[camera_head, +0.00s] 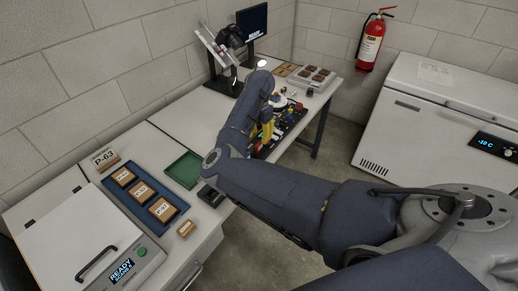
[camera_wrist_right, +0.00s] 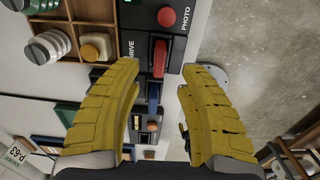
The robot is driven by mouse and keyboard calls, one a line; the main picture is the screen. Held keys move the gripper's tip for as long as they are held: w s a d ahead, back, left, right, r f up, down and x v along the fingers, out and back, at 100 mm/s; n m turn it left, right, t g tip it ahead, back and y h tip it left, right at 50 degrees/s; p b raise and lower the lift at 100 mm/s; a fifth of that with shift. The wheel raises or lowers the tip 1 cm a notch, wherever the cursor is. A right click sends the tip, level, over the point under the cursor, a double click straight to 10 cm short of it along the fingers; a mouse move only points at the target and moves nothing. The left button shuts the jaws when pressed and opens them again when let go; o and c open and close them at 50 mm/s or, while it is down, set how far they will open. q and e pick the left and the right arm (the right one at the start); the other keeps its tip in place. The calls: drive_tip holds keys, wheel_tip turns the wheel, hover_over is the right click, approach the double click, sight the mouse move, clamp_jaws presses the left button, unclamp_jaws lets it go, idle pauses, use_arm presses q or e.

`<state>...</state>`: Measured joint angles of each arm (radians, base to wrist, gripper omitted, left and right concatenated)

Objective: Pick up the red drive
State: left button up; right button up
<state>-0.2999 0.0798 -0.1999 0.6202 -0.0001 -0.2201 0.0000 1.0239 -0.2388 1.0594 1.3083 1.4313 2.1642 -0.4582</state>
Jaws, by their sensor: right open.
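The red drive (camera_wrist_right: 159,56) is a slim red block in a black panel (camera_wrist_right: 148,18), beside the printed word DRIVE, in the right wrist view. My right gripper (camera_wrist_right: 160,70) has two yellow fingers spread apart, with the red drive in the gap between their tips. Nothing is held. In the head view my right gripper (camera_head: 264,134) points down over the bench edge, and my arm and fingers hide much of the panel; I cannot pick out the red drive there. My left gripper is not in view.
A round red button (camera_wrist_right: 166,17) sits by the PHOTO label, and a blue block (camera_wrist_right: 153,96) stands near the red drive. A wooden compartment tray (camera_wrist_right: 98,18) holds jars to the left. A blue tray (camera_head: 178,219) and green tray (camera_head: 184,169) lie on the bench.

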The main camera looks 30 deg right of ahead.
sight(259, 143)
drive_tip(key=shift+a+f, duration=0.1)
drive_tip(key=shift+f, duration=2.5)
drive_tip(key=shift+c, duration=0.3)
clamp_jaws()
